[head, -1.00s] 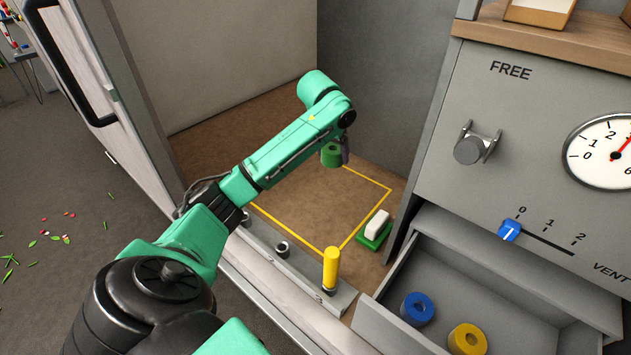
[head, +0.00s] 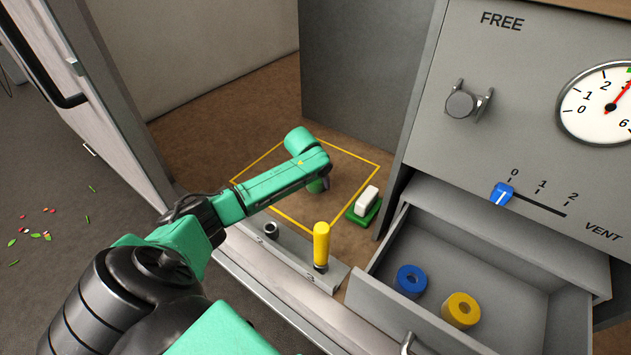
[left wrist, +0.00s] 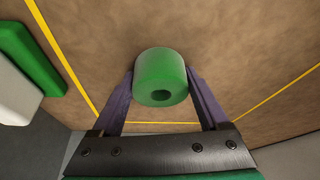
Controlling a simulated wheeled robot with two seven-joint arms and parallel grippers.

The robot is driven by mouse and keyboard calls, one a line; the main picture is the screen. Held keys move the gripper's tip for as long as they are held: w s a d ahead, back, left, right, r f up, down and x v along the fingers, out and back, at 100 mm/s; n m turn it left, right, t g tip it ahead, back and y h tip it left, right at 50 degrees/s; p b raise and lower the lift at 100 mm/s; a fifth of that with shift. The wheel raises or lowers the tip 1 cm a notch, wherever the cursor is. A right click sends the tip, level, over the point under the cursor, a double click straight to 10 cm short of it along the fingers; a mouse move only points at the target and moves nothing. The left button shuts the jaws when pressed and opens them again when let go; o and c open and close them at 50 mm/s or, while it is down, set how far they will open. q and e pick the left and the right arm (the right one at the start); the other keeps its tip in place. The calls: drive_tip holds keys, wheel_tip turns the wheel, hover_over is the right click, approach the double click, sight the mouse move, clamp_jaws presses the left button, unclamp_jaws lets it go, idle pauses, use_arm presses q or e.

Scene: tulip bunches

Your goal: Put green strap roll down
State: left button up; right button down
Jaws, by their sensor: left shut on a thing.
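The green strap roll (left wrist: 161,74) is between the two fingers of my left gripper (left wrist: 161,84) in the left wrist view, its hole facing the camera. My left gripper is shut on it. In the head view the roll (head: 316,186) is mostly hidden behind my arm's end, low over the brown floor inside the yellow outline (head: 352,203). I cannot tell whether the roll touches the floor. My right gripper is not in view.
A green block with a white top (head: 366,203) lies just right of the outline. A yellow post (head: 321,243) stands on the front sill. The open drawer (head: 490,268) holds a blue roll (head: 410,281) and a yellow roll (head: 461,310).

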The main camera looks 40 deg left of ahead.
use_arm(q)
drive_tip(key=o, duration=1.4)
drive_tip(key=p+v, duration=0.2)
drive_tip(key=v, duration=1)
drive_tip(key=shift+r, duration=0.1)
